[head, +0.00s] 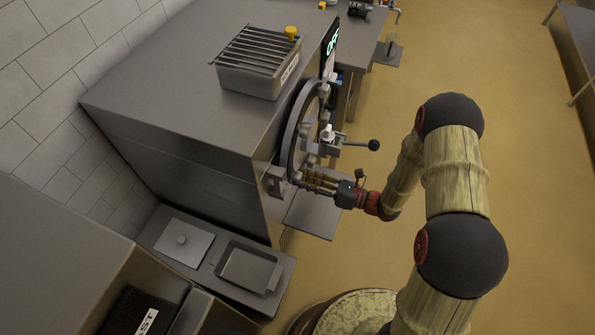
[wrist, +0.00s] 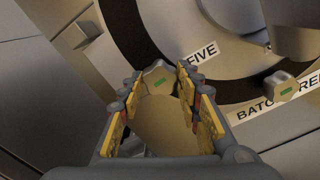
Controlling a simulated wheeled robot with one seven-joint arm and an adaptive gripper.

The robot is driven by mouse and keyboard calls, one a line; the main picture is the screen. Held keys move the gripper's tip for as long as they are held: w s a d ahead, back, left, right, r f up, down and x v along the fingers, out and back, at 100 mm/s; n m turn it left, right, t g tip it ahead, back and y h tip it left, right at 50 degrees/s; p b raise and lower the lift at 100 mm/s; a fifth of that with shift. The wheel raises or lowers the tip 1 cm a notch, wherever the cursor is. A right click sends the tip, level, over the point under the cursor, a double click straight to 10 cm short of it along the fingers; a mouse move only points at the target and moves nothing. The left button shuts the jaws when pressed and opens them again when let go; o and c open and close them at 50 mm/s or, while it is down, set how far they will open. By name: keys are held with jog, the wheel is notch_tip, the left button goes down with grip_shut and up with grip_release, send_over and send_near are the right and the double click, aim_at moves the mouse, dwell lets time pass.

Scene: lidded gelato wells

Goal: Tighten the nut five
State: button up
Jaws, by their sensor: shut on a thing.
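The nut sits between the two yellow-padded fingers. A white label reading FIVE (wrist: 199,54) is right beside it on the round door (wrist: 130,28) of the machine. In the head view my gripper (head: 316,186) reaches the lower edge of the round door (head: 291,135). The nut itself cannot be made out there.
A lever with a black ball (head: 374,145) sticks out from the door above my gripper. A slatted bin (head: 258,65) stands on the machine.

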jog(key=o, duration=1.2)
jog(key=shift+b, duration=0.35)
jog(key=shift+c, duration=0.2)
jog(key=shift+d, duration=0.1)
jog(key=p+v, duration=0.1)
jog(key=v, duration=0.5)
jog(key=v, duration=1.2)
